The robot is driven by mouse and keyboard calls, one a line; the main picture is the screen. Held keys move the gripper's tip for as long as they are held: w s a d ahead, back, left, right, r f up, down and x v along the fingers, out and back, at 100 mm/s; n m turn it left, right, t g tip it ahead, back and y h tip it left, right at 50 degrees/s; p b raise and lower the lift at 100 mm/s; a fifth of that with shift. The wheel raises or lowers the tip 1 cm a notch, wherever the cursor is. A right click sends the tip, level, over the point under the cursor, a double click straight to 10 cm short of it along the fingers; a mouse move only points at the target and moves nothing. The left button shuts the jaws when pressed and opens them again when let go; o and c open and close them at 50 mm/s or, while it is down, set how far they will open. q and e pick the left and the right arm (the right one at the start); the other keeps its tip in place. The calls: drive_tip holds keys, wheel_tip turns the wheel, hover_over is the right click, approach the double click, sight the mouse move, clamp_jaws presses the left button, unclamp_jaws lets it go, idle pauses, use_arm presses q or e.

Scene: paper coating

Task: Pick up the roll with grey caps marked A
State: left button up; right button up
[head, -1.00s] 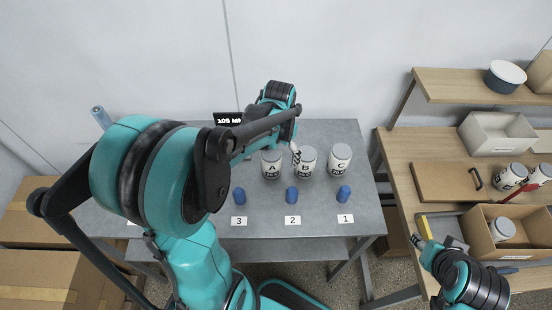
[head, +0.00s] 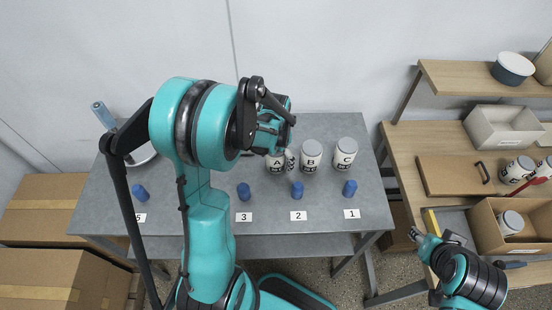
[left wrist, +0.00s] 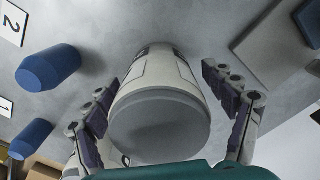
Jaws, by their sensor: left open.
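The roll marked A (head: 276,166) is a white cylinder with a grey cap, standing on the grey table and partly hidden by my left gripper (head: 289,156) in the head view. In the left wrist view a roll (left wrist: 160,120) with a grey cap stands between the two fingers of my left gripper (left wrist: 170,105). It looks like roll A, though its letter does not show there. The fingers are open on either side of it, not closed on it. My right gripper (head: 425,241) is at the lower right, over the wooden bench; its jaws are too small to read.
Roll B (head: 310,158) stands close right of A, with roll C (head: 344,156) beyond it. A wooden bench (head: 410,150) with boxes is at right.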

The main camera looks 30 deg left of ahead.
use_arm(q)
drive_tip(key=c, duration=1.4)
drive_tip(key=shift+o, duration=0.2)
